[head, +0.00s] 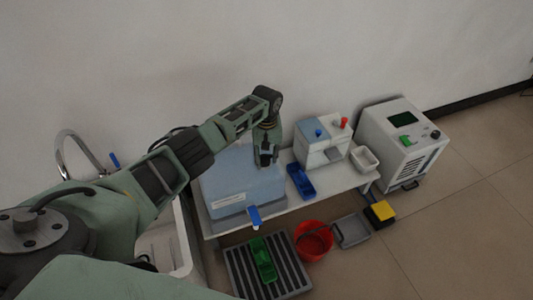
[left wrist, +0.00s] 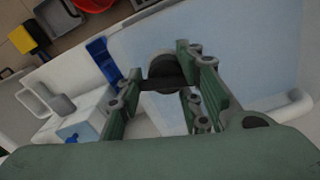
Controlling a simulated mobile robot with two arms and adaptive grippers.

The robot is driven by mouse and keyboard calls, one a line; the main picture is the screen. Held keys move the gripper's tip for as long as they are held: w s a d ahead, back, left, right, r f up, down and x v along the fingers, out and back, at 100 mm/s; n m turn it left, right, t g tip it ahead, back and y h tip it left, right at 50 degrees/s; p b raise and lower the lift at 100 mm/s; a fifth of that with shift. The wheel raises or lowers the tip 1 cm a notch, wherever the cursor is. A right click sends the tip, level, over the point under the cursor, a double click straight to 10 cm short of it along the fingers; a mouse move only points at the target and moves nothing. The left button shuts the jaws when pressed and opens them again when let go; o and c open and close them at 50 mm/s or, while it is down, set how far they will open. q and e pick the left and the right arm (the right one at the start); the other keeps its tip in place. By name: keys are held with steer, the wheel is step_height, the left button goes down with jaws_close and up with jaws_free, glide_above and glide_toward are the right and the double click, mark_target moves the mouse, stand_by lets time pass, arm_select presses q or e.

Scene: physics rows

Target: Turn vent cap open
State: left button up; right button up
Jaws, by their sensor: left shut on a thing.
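The vent cap (left wrist: 166,66) is a dark round cap on top of the pale blue tank, seen between my fingers in the left wrist view. My left gripper (left wrist: 158,82) is shut on it, with a green finger on each side. In the head view my left gripper (head: 266,156) points down at the top of the blue tank (head: 232,184) and hides most of the cap. The tank has a white label and a blue tap (head: 254,216) low on its front. How far the cap is turned cannot be told. My right gripper is not in view.
A white bench (head: 335,186) carries the tank, a blue tray (head: 300,182), a white-and-blue unit with knobs (head: 322,140) and a white bin (head: 364,159). On the floor are a red bucket (head: 313,241), a grey grate (head: 240,275) and a yellow-topped box (head: 381,211).

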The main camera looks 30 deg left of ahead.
arm_select(q)
steer(key=m+p, duration=0.1)
steer(key=m, duration=0.2)
steer(key=shift+s+d+p, duration=0.1)
steer(key=shift+s+p, duration=0.05)
steer(key=shift+p, duration=0.25)
steer(key=shift+m, duration=0.6)
steer(key=m+p, duration=0.1)
steer(key=m, duration=0.3)
steer(key=shift+s+m, duration=0.15)
steer(key=shift+m, duration=0.15)
steer(key=m, duration=0.2)
steer(key=shift+s+m, duration=0.1)
steer(key=shift+m, duration=0.2)
steer(key=shift+m+p, duration=0.3)
steer(key=shift+m, duration=1.4)
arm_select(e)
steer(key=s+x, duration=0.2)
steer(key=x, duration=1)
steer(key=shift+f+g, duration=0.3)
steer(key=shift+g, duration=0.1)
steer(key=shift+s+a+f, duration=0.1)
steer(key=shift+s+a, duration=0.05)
arm_select(q)
steer(key=o, duration=0.8)
steer(key=shift+o, duration=0.3)
